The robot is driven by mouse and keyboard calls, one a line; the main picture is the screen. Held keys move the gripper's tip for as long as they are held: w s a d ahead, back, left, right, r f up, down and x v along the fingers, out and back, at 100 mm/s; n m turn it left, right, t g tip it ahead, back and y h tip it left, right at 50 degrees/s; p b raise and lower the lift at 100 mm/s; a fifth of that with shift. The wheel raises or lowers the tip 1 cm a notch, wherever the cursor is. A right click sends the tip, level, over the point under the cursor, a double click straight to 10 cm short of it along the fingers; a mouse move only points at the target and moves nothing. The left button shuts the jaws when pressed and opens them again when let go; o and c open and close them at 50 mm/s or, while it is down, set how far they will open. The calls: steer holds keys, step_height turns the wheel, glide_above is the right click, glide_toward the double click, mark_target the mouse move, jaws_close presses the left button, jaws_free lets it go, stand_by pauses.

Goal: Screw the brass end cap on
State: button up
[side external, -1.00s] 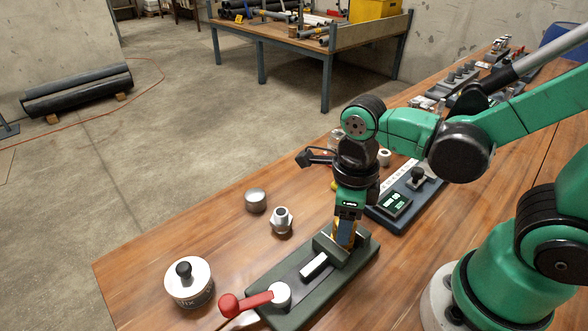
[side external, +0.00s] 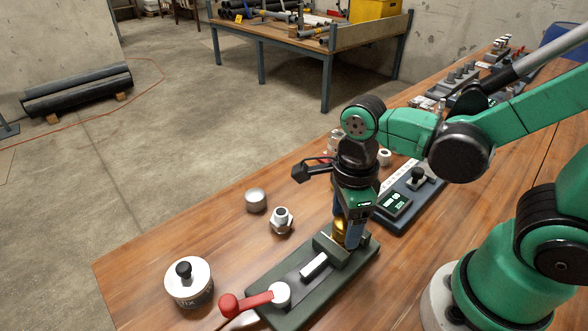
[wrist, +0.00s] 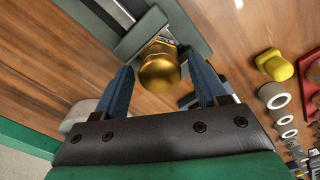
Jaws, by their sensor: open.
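The brass end cap (wrist: 160,73) is between the two blue fingers of my gripper (wrist: 162,92) in the wrist view, with a visible gap on each side. My gripper is open around it. In the side view the brass cap (side external: 340,226) shows as a small gold patch behind the fingers of my gripper (side external: 348,238), at the vise (side external: 318,246) on the dark green base. The gripper points down over the vise. How the cap sits on its thread is hidden.
The red vise handle (side external: 245,302) sticks out front left. A round black-knobbed pot (side external: 189,284), a grey cap (side external: 256,200) and a hex fitting (side external: 281,220) stand left of the vise. A device with a green display (side external: 396,204) is to the right.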

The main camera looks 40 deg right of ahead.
steer(key=shift+n, duration=0.3)
steer(key=n, duration=0.5)
steer(key=shift+n, duration=0.4)
steer(key=shift+n, duration=0.5)
steer(key=n, duration=0.4)
steer(key=shift+n, duration=0.5)
steer(key=n, duration=0.3)
steer(key=shift+n, duration=1.5)
